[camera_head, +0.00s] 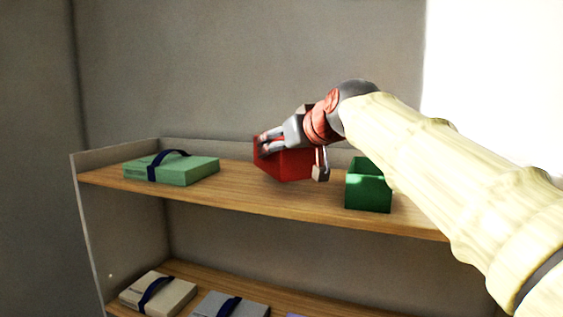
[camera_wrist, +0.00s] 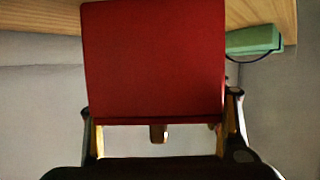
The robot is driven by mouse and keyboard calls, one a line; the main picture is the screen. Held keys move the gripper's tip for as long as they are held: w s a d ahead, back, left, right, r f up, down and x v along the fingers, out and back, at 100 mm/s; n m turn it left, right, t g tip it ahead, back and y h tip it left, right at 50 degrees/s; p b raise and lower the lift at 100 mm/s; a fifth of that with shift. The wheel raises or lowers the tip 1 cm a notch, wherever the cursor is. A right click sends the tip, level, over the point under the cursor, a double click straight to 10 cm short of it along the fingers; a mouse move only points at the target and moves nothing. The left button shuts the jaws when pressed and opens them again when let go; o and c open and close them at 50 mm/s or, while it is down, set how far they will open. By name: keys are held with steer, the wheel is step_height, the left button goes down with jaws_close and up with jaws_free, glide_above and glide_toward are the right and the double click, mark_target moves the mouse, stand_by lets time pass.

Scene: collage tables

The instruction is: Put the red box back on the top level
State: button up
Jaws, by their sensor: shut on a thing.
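The red box (camera_head: 288,165) is held in my gripper (camera_head: 294,155) in the head view, over the middle of the shelf's wooden top level (camera_head: 250,192). From this angle I cannot tell whether the box touches the board. In the wrist view the red box (camera_wrist: 155,60) fills the upper middle, between the two fingers of my gripper (camera_wrist: 160,132). The fingers are shut on it. Part of the box is hidden behind the gripper in the head view.
A green strapped book-like box (camera_head: 190,172) lies on the top level at left. A dark green open box (camera_head: 367,190) stands to the right, close to my arm. Several strapped boxes, one beige (camera_head: 158,292), lie on the level below. Bare board separates the left green box from the red box.

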mark_target(298, 156)
steer(key=shift+w+a+f, duration=0.15)
steer(key=shift+f, duration=1.7)
steer(key=shift+f, duration=0.1)
steer(key=o, duration=0.8)
steer(key=shift+w+f, duration=0.1)
steer(key=shift+f, duration=0.05)
steer(key=shift+c, duration=0.2)
steer(key=o, duration=0.5)
steer(key=shift+c, duration=0.2)
steer(key=shift+s+r, duration=0.25)
steer(key=shift+r, duration=0.05)
steer(key=b+v, duration=0.2)
steer(key=v, duration=0.9)
steer(key=shift+s, duration=0.25)
steer(key=shift+f, duration=0.1)
